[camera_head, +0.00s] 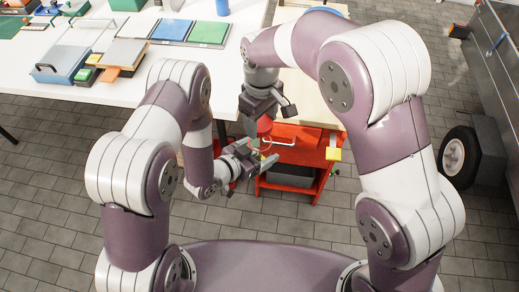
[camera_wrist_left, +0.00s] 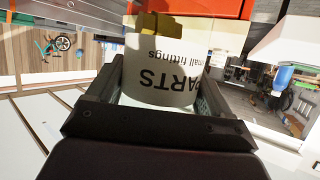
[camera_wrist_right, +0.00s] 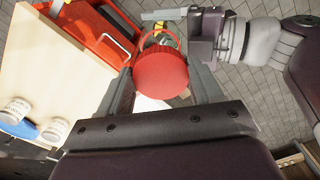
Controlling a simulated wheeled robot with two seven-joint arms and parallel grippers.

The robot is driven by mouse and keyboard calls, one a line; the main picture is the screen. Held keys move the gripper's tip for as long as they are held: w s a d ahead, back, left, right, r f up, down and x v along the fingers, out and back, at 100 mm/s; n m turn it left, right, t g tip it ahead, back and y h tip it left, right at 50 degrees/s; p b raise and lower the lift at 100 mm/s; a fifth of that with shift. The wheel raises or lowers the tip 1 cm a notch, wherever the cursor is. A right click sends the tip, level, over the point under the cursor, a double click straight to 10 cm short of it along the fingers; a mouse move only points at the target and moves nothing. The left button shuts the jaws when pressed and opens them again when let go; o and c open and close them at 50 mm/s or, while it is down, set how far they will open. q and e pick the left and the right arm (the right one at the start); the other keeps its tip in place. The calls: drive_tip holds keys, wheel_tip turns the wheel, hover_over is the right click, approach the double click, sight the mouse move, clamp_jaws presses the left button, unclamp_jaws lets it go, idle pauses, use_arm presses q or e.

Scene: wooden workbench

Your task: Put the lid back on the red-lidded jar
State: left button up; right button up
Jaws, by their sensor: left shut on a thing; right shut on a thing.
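The jar (camera_wrist_left: 160,75) has a white label with dark lettering, "PARTS" and "small fittings", upside down in the left wrist view. My left gripper (camera_head: 250,158) is shut around the jar's sides, and the fingers show on both sides of it in the left wrist view. The red lid (camera_wrist_right: 160,72) is between the fingers of my right gripper (camera_head: 262,118), which is shut on it. In the head view the lid (camera_head: 264,126) is above the jar. In the right wrist view part of the jar (camera_wrist_right: 160,40) shows beyond the lid; the lid hides the rest.
The white table (camera_head: 150,85) at left carries boxes and blue and green panels. White-topped containers (camera_wrist_right: 50,130) stand on a wooden top in the right wrist view. A black wheel (camera_head: 456,154) is at right.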

sight(260, 151)
drive_tip(key=shift+f, duration=1.35)
drive_tip(key=shift+f, duration=0.9)
drive_tip(key=shift+f, duration=0.2)
use_arm(q)
drive_tip(key=shift+r, duration=0.1)
use_arm(e)
drive_tip(key=shift+f, duration=0.3)
use_arm(q)
drive_tip(key=shift+w+d+r, duration=0.1)
drive_tip(key=shift+r, duration=0.05)
use_arm(e)
drive_tip(key=shift+d+f, duration=0.15)
drive_tip(key=shift+f, duration=0.3)
drive_tip(key=shift+c, duration=0.3)
